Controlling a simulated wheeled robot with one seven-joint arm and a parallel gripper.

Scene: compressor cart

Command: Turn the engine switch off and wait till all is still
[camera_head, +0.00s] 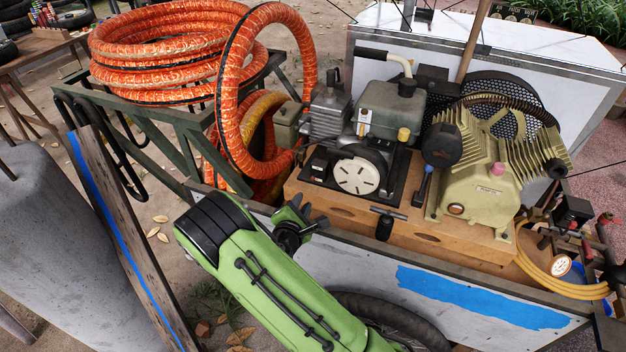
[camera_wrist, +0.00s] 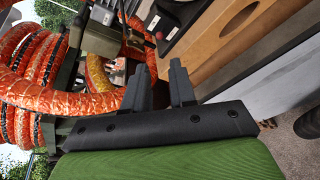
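The engine (camera_head: 390,110) sits on the cart's wooden deck, with a grey tank and a pale round slotted cover at its front. A small black box (camera_head: 319,162) with a light patch, possibly the engine switch, is left of that cover. In the wrist view a black part with a white patch (camera_wrist: 153,22) and a small red spot (camera_wrist: 159,36) shows near the top; I cannot tell the switch's position. My gripper (camera_head: 308,217) is in front of the deck's left end, below and apart from the box. Its two fingers (camera_wrist: 160,80) stand apart with nothing between them.
Orange hose coils (camera_head: 180,50) lie on a green metal rack to the left, and one loop hangs beside the engine. The wooden deck edge (camera_head: 345,212) and a black T-handle (camera_head: 384,222) are close to my gripper. The compressor (camera_head: 480,190) stands right, near a gauge (camera_head: 561,265).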

